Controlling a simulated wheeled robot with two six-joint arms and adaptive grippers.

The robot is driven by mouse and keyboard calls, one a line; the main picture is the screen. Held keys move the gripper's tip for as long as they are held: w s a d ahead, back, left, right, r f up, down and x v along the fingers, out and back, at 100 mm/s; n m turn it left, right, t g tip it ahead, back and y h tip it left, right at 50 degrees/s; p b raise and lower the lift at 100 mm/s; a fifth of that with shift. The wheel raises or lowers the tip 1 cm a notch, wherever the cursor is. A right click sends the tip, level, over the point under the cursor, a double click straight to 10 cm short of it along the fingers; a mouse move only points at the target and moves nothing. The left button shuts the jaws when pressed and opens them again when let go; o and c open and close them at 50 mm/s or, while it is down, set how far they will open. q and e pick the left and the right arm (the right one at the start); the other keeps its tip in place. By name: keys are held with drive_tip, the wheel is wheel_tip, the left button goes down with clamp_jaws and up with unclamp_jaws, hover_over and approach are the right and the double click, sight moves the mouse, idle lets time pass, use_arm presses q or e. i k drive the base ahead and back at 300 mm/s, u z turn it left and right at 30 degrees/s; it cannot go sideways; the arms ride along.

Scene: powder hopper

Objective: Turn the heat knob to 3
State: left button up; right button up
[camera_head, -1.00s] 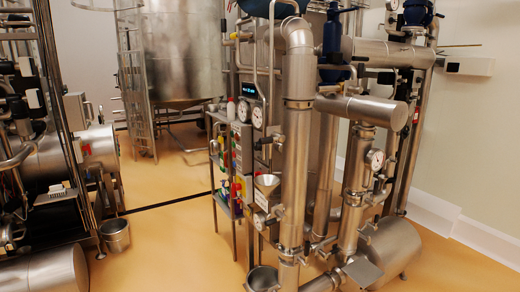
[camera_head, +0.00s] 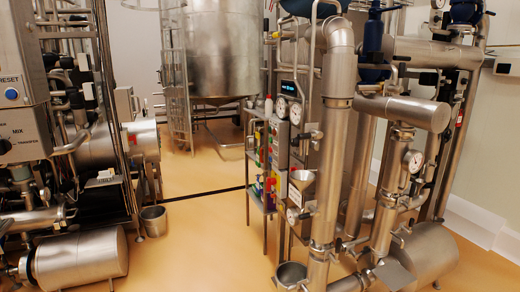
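I cannot make out a knob marked for heat. A grey control box (camera_head: 17,134) at the left edge carries a dark selector knob (camera_head: 5,146) with the words MIX and TRANSFER beside it. Above it is a panel (camera_head: 14,62) with a blue button (camera_head: 11,94) labelled RESET. On the central rack, a dark panel with a small blue display (camera_head: 288,86) sits above round gauges (camera_head: 296,113); its small details are too fine to read. Neither of my grippers is in view.
A steel tank (camera_head: 210,50) with a ladder (camera_head: 178,90) stands at the back. Pipework (camera_head: 329,150) and a shelf rack (camera_head: 262,190) fill the centre right. A small bucket (camera_head: 154,220) stands at the left. The orange floor (camera_head: 200,240) between them is clear.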

sight(294, 142)
drive_tip(key=z, duration=0.35)
drive_tip(key=k, duration=0.2)
drive_tip(key=u, duration=1.15)
drive_tip(key=i, duration=1.15)
drive_tip(key=z, duration=1.1)
drive_tip(key=i, duration=0.75)
drive_tip(key=z, duration=1)
drive_tip(key=i, duration=0.25)
drive_tip(key=z, duration=0.25)
